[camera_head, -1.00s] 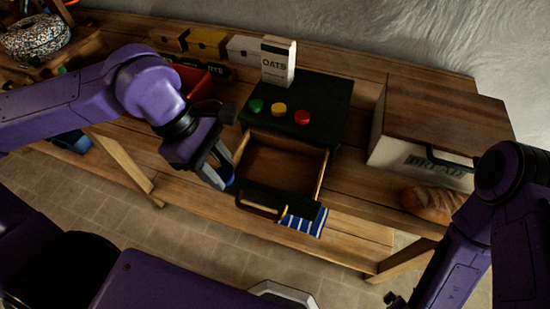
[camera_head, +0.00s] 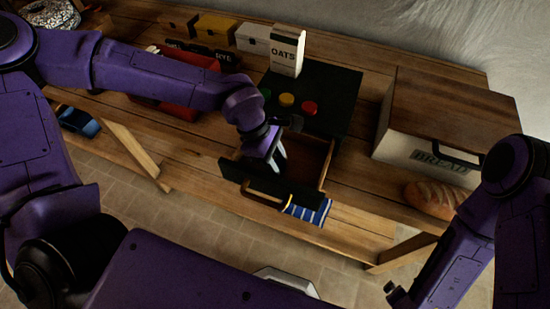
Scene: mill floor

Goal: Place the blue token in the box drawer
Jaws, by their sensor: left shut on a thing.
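The black box (camera_head: 335,95) stands on the workbench with its drawer (camera_head: 316,190) pulled open toward me. Green, yellow and red round tokens sit on the box's top; my arm partly covers the green one. My left gripper (camera_head: 277,162) points down over the left part of the open drawer, with its fingertips at or behind the drawer front. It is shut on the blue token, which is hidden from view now.
An oats carton (camera_head: 287,51) stands at the box's back edge. A bread bin (camera_head: 440,120) and a loaf (camera_head: 433,199) are to the right. A red bin (camera_head: 180,75) lies left behind my left arm. A blue-striped cloth (camera_head: 312,211) hangs by the drawer front.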

